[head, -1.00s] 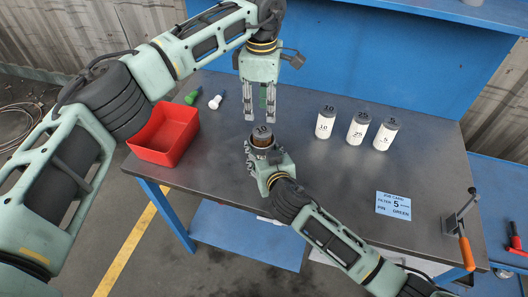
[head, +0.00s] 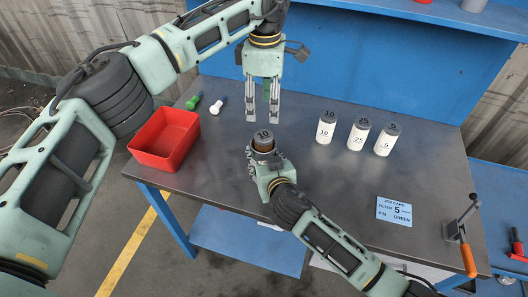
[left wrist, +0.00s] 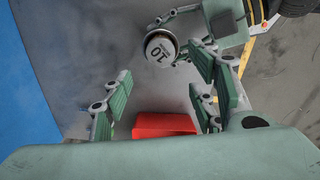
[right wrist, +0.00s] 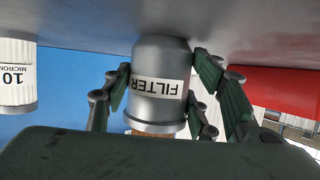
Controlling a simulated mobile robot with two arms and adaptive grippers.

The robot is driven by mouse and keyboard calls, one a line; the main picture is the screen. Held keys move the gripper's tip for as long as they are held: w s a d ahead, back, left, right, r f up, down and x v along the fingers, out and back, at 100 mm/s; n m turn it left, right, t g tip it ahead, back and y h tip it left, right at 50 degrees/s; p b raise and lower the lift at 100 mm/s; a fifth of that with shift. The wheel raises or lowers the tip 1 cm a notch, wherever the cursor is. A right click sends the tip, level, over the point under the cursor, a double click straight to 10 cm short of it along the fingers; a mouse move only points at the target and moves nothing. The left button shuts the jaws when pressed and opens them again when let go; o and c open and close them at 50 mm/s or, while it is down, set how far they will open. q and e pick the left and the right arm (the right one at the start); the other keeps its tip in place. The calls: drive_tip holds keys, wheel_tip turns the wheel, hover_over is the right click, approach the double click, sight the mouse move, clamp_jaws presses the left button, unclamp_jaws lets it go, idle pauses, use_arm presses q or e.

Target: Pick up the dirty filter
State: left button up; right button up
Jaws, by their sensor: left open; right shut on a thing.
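The dirty filter (head: 263,146) has a dark cap marked 10 and a brown body, and stands upright in a grey housing lettered FILTER (right wrist: 158,85). Its cap (left wrist: 160,48) shows beyond the fingers in the left wrist view. My right gripper (head: 262,160) is shut around the housing from the front; its fingers flank the housing in the right wrist view. My left gripper (head: 263,120) points down, open and empty, a little above the filter cap in the head view and apart from it. Most of the filter body is hidden in the housing.
A red bin (head: 166,138) stands at the table's left edge. White filters marked 10 (head: 326,127), 25 (head: 358,134) and 5 (head: 386,139) stand at the right, behind a blue job card (head: 394,211).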

use_arm(q)
hover_over(264, 134)
drive_tip(key=f, duration=0.6)
drive_tip(key=shift+s+f, duration=0.25)
drive_tip(key=shift+s, duration=0.05)
drive_tip(key=f, duration=0.5)
drive_tip(key=shift+w+d+f, duration=0.1)
drive_tip(key=shift+w+f, duration=0.15)
drive_tip(key=shift+f, duration=0.05)
clamp_jaws()
